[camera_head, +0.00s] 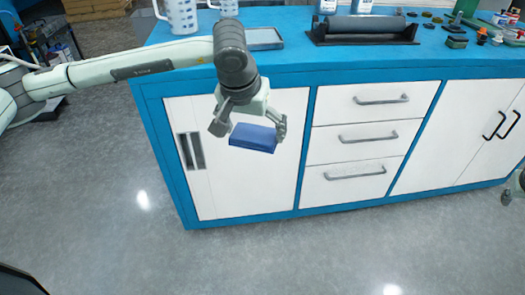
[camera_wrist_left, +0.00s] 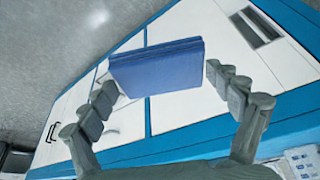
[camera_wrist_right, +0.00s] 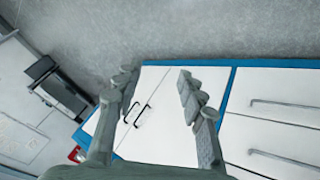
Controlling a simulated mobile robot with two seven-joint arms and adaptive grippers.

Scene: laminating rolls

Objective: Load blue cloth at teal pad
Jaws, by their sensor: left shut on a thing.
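The blue cloth (camera_head: 253,138) is a folded, flat block. My left gripper (camera_head: 249,129) is shut on it and holds it in the air in front of the white cabinet door, below the bench top. In the left wrist view the cloth (camera_wrist_left: 157,67) sits between the two fingers. I cannot make out a teal pad for certain among the small coloured pieces on the bench.
The blue bench (camera_head: 290,60) carries a grey tray (camera_head: 264,38), measuring jugs (camera_head: 182,15), a black roller unit (camera_head: 364,30) and several small coloured items (camera_head: 457,42) at the right. White drawers (camera_head: 350,140) with handles face me. The grey floor (camera_head: 300,260) in front is mostly clear.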

